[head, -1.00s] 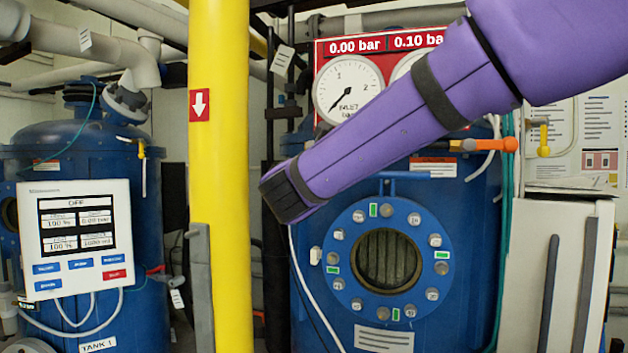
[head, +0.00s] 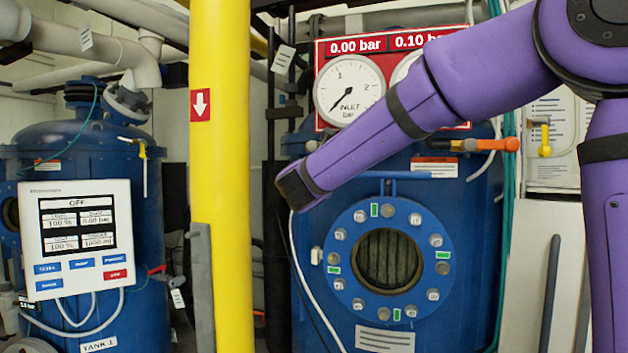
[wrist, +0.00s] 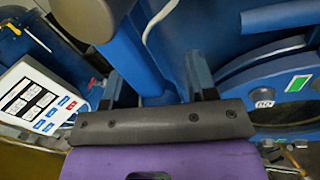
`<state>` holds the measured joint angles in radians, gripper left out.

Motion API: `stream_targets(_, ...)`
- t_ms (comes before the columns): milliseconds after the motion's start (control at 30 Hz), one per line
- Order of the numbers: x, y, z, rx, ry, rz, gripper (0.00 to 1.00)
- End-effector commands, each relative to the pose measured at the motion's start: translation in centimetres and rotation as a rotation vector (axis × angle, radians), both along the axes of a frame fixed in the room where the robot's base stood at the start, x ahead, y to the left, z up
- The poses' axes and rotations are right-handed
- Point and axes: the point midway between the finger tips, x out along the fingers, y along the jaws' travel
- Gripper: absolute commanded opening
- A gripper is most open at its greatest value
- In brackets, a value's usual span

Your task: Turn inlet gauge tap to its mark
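The inlet gauge (head: 349,90) is on the red panel in the head view, its needle pointing to the lower left. I cannot pick out its tap for certain. A tap with an orange handle (head: 490,145) sticks out right of my arm, below the panel. My gripper shows in the wrist view (wrist: 154,68) with its two dark fingers apart. Blue pipe and tank parts show behind and between them, and I see nothing held. In the head view the fingers are hidden beyond the dark end of my purple arm, in front of the blue tank's left side.
A yellow pipe (head: 221,180) stands left of my arm's end. A blue tank with a round bolted window (head: 388,262) is below my arm. A white control panel (head: 77,238) hangs at the left and also shows in the wrist view (wrist: 38,100). A yellow-handled tap (head: 545,138) is at the right.

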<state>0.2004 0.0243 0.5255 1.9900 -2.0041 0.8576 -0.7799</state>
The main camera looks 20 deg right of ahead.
Motion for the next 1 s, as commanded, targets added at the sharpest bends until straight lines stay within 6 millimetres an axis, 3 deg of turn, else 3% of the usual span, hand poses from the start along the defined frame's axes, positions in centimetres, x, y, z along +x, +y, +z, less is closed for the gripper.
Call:
stream_targets(33, 0.0, 0.0, 0.0, 0.000, 0.000, 0.000, 0.40)
stream_targets(200, 0.0, 0.0, 0.0, 0.000, 0.000, 0.000, 0.01)
stream_targets(567, 0.2, 0.3, 0.0, 0.036, -0.026, 0.001, 0.00)
stream_targets(1000, 1.6, 2.3, 0.6, 0.303, -0.219, 0.002, 0.00)
